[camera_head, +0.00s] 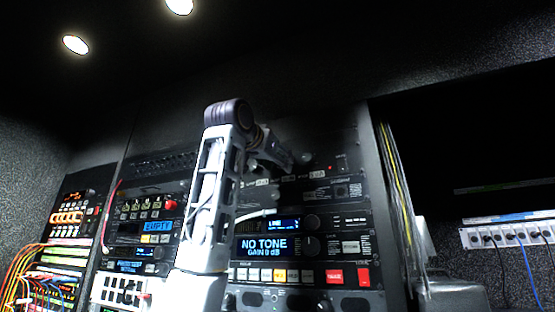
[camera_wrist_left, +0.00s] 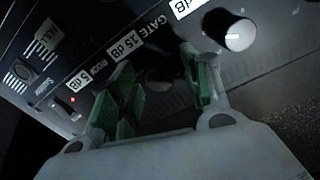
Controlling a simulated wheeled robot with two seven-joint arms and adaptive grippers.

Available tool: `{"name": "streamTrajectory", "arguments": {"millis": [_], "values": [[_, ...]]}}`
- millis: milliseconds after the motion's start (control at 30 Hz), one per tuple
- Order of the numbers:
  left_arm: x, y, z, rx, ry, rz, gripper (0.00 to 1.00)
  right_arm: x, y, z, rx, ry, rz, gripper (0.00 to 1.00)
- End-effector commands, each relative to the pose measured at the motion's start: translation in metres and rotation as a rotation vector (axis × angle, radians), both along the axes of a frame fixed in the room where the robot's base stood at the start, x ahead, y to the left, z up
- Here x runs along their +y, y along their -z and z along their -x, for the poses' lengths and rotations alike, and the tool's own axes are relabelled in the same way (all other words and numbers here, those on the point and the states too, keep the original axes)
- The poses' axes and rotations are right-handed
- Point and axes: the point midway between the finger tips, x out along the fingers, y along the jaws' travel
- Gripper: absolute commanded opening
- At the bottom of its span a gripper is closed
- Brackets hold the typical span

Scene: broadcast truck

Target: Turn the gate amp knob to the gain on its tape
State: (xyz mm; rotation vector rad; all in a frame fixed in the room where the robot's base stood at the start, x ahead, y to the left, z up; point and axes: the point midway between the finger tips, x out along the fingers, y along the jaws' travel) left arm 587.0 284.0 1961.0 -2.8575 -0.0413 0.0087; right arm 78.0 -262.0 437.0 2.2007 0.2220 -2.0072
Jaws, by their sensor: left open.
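In the head view, the left gripper (camera_head: 284,160) is at the rack's upper panel, and the arm hides part of the front. My right gripper is not in view.
A pale-lit knob (camera_wrist_left: 232,32) sits beside the right finger. More tape (camera_wrist_left: 80,80) and a red light (camera_wrist_left: 73,100) lie at left. Below, a rack unit display (camera_head: 264,247) reads NO TONE, GAIN 0 dB. Cables (camera_head: 395,190) hang right of the rack.

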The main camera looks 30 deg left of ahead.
Motion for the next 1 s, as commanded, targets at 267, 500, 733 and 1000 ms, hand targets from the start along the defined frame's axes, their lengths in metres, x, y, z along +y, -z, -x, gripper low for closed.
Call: {"name": "streamTrajectory", "arguments": {"millis": [267,500,733,1000], "values": [[-0.0003,0.0004,-0.0013,-0.001,0.000,0.000,0.47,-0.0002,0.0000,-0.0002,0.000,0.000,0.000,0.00],[-0.0003,0.0004,-0.0011,-0.001,0.000,0.000,0.22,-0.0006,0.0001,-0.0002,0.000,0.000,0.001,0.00],[-0.0002,0.0003,-0.0010,-0.001,0.000,0.000,0.00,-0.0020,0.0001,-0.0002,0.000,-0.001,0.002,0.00],[-0.0001,0.0002,-0.0009,0.001,0.000,-0.033,0.00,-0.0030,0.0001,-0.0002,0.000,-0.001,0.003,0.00]]}}
